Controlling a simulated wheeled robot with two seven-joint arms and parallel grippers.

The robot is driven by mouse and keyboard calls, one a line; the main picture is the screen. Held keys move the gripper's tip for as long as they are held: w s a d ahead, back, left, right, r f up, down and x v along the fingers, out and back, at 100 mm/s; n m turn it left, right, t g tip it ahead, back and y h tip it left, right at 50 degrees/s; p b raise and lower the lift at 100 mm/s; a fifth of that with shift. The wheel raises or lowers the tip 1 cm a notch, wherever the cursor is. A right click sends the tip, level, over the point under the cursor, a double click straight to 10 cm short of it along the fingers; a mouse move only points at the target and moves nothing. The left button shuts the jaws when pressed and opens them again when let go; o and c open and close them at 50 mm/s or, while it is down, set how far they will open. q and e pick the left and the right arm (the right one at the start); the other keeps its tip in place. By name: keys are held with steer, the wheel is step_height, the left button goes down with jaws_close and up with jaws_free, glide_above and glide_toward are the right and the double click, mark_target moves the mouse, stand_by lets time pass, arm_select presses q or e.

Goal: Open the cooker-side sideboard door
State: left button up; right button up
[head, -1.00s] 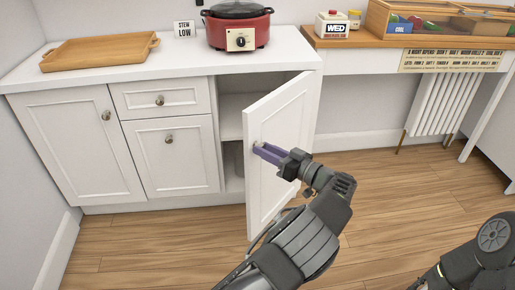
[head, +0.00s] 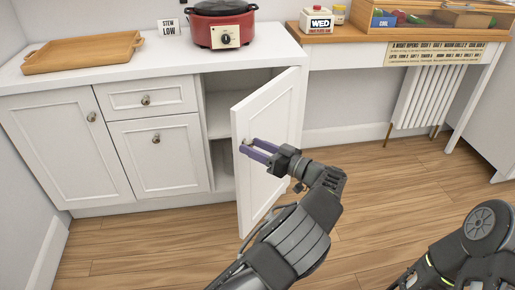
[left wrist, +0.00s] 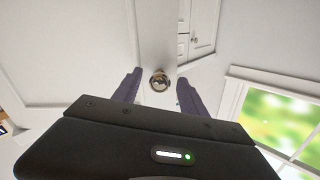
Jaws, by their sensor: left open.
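The cooker-side sideboard door (head: 270,128) is the white panelled door at the right end of the sideboard. It stands swung well out from the cabinet, hinged at its right, with the shelf inside (head: 222,112) showing. My left gripper (head: 248,147) is at the door's free edge, by its round knob. In the left wrist view the knob (left wrist: 159,80) sits between the two purple fingers, which are open with gaps on both sides. My right arm shows at the lower right of the head view, but its gripper is out of view.
The other door (head: 70,140) and the drawers are shut. A radiator (head: 432,95) is at the right. The wooden floor before the door is clear.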

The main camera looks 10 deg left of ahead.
arm_select(q)
steer(key=v, duration=0.7)
steer(key=shift+s+d+p, duration=0.15)
steer(key=shift+d+p, duration=0.2)
steer(key=shift+p, duration=0.05)
steer(key=shift+c, duration=0.3)
